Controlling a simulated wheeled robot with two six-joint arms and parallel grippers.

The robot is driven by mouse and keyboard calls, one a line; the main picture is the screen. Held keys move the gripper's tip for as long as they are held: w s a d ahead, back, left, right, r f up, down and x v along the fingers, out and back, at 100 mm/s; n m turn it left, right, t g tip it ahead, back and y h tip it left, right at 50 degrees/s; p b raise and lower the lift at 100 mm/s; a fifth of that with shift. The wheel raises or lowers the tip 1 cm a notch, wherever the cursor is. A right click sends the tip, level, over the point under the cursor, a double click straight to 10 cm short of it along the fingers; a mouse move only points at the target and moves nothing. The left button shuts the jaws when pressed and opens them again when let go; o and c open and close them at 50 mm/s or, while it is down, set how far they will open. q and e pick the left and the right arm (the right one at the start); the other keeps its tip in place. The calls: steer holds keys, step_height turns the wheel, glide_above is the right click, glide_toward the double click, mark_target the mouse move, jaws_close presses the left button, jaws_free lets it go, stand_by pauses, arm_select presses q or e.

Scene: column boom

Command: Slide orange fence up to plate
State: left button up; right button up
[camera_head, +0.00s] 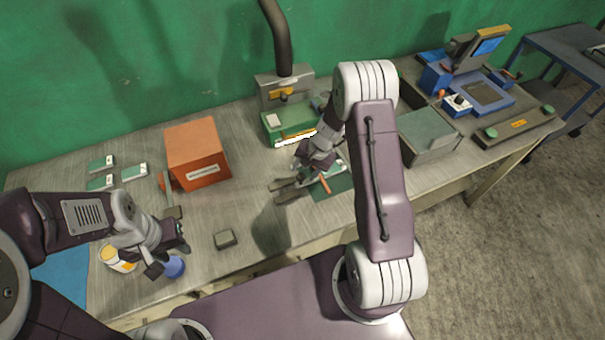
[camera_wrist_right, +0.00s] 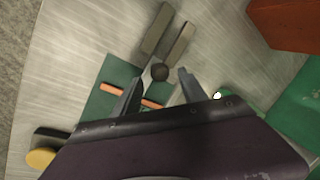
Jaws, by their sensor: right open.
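The orange fence shows as a short orange bar (camera_head: 325,184) on a dark green plate (camera_head: 334,188) at the bench's middle. In the right wrist view the fence (camera_wrist_right: 112,90) has a second orange piece (camera_wrist_right: 151,104) in line with it, partly hidden by a finger. The green plate (camera_wrist_right: 120,75) lies beneath them. My right gripper (camera_wrist_right: 160,90) is open over the plate, with a dark round knob (camera_wrist_right: 159,72) between and beyond its fingertips. Two grey bars (camera_wrist_right: 165,35) lie past the knob. My left gripper (camera_head: 168,261) looks open near a blue round object (camera_head: 174,267).
An orange box (camera_head: 197,153) and a green-and-grey machine (camera_head: 288,120) stand at the back. A small grey block (camera_head: 225,239) lies near the front edge. A grey-green bin (camera_head: 430,136) and a blue device (camera_head: 468,90) are at right. Bare bench lies left of the grey bars.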

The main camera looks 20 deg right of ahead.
steer(key=v, duration=0.6)
steer(key=shift+s+d, duration=0.1)
